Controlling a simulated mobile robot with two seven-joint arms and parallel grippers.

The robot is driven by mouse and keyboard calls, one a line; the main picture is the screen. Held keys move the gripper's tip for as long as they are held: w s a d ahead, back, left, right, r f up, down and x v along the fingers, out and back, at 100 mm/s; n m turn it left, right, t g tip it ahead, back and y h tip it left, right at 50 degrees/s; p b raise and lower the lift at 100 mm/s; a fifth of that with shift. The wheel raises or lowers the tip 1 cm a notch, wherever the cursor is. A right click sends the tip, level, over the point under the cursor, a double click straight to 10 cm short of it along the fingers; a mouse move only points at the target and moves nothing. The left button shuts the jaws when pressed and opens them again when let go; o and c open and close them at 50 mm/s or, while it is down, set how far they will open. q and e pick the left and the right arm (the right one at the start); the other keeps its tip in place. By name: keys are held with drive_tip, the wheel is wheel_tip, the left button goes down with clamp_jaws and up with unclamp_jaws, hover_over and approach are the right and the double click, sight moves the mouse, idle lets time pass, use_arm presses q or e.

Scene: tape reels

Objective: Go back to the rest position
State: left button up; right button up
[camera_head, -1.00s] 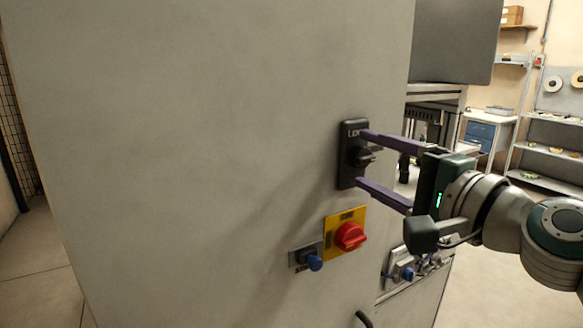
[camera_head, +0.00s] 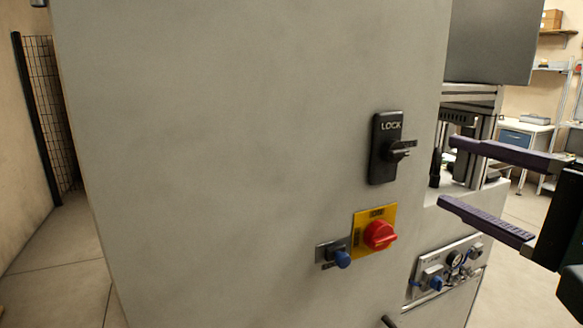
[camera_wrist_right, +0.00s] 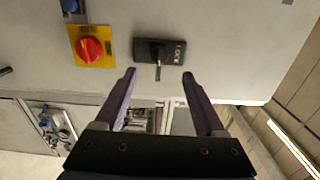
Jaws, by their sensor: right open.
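My right gripper (camera_head: 490,180) is open and empty at the right of the head view, apart from the cabinet. Its two purple fingers point left, towards a black lock switch (camera_head: 386,148) marked LOCK on the grey cabinet (camera_head: 230,150). The switch's handle sticks out to the right. In the right wrist view, the open gripper (camera_wrist_right: 158,88) has the lock switch (camera_wrist_right: 160,50) ahead of its fingertips, with nothing between the fingers touching it. My left gripper is in neither view.
Below the lock switch are a red rotary knob (camera_head: 380,236) on a yellow plate and a blue knob (camera_head: 342,258). A gauge panel (camera_head: 446,270) sits lower right. A dark mesh fence (camera_head: 48,120) stands at the left. Open floor (camera_head: 60,255) shows at the left.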

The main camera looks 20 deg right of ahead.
drive_tip(key=s+a+f+n+g+y, duration=0.45)
drive_tip(key=a+f+n+g, duration=0.25)
drive_tip(key=a+f+n, duration=0.35)
drive_tip(key=s+f+n+g+h, duration=0.3)
drive_tip(key=s+n+g, duration=0.1)
drive_tip(key=s, duration=0.3)
drive_tip(key=s+f+n+g+h, duration=0.3)
drive_tip(key=s+n+g, duration=0.15)
drive_tip(key=s, duration=0.25)
wheel_tip(320, 180, up, 25)
drive_tip(key=t+p, duration=0.1)
drive_tip(key=p, duration=2.4)
drive_tip(key=shift+w+p, duration=0.4)
drive_tip(key=shift+w, duration=0.05)
drive_tip(key=shift+f+y, duration=0.1)
drive_tip(key=shift+y, duration=0.15)
drive_tip(key=shift+c, duration=0.3)
